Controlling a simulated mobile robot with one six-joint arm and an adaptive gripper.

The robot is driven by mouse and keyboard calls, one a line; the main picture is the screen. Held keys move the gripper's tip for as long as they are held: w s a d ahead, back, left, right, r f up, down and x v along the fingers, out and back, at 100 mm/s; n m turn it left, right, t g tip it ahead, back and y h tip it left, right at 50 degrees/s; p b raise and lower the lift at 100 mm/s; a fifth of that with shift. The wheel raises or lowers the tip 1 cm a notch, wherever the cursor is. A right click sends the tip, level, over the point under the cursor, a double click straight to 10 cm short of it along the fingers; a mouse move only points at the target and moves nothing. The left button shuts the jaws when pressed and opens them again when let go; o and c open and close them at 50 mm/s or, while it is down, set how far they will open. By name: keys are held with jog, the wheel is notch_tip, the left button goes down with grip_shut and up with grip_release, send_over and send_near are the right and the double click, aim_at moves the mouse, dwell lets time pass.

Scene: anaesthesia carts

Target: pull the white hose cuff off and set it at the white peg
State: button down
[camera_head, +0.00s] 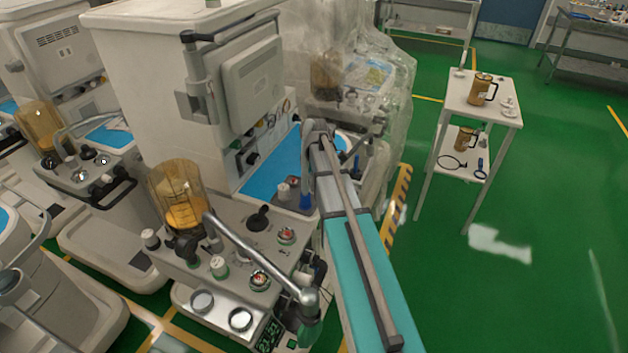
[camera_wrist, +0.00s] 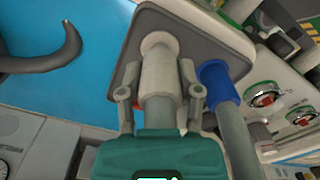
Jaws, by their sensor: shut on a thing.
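The white hose cuff (camera_wrist: 160,75) sits in the middle of the wrist view. Its far end meets a grey plate (camera_wrist: 124,82), and I cannot tell whether it is still seated there. My gripper (camera_wrist: 158,93) is shut on the cuff, one finger on each side. A grey hose section below the cuff runs toward the teal gripper body. A blue cuff (camera_wrist: 217,82) on a grey hose stands just to the right, apart from the fingers. In the head view a short white post (camera_head: 284,191) and a blue piece (camera_head: 306,201) show beside my arm; I cannot tell whether the post is the white peg.
A dark curved hook (camera_wrist: 62,52) lies left over a blue surface. Round gauges (camera_wrist: 265,97) are at right. In the head view an amber canister (camera_head: 176,195) and a metal tube (camera_head: 250,252) stand close to my arm. A white side table (camera_head: 484,108) stands on open green floor.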

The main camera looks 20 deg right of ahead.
jog(key=shift+f+b, duration=1)
jog(key=shift+b, duration=0.05)
jog(key=shift+c, duration=1)
grip_release()
jog(key=shift+r, duration=0.1)
